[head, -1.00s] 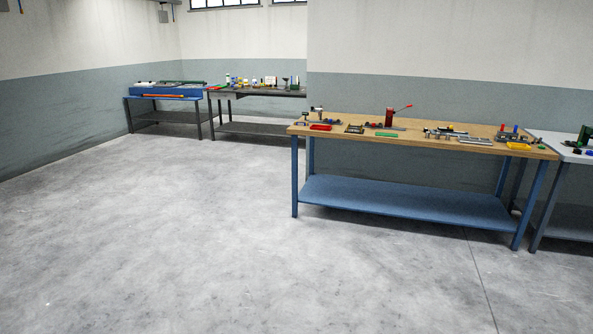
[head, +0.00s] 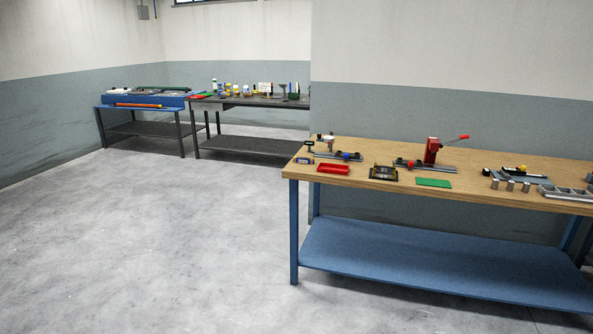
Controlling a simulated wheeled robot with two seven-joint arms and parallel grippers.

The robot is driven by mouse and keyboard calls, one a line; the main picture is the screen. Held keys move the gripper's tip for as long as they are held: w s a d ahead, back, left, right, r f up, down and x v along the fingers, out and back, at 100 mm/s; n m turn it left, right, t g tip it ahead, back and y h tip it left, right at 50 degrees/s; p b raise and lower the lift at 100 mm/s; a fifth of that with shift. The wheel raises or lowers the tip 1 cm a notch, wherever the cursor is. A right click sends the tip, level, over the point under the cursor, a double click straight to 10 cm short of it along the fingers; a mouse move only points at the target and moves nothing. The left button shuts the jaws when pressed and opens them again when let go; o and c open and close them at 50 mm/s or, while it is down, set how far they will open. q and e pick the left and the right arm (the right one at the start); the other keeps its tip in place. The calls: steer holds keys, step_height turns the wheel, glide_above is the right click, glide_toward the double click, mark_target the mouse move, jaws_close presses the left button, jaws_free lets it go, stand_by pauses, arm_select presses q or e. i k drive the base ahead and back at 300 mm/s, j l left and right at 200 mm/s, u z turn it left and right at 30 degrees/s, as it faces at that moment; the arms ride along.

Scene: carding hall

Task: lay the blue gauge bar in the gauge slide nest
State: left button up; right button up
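Neither of my grippers is in view. A wooden-top workbench (head: 465,195) with blue legs stands at the right and bears small tools. A small slide-like rail with a blue knob (head: 345,156) lies near its left end. A similar rail with a red knob (head: 425,167) lies further right, in front of a red lever press (head: 432,150). At this distance I cannot tell which of these is the gauge bar or the gauge slide nest.
The bench also carries a red tray (head: 333,169), a black fixture (head: 383,172), a green mat (head: 433,183) and a grey divided tray (head: 565,193). A blue table (head: 140,106) and a dark bench (head: 255,102) stand at the back left. The concrete floor (head: 170,250) is clear.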

mark_target(295, 158)
steer(key=i+z, duration=0.1)
steer(key=i, duration=1.05)
steer(key=j, duration=0.1)
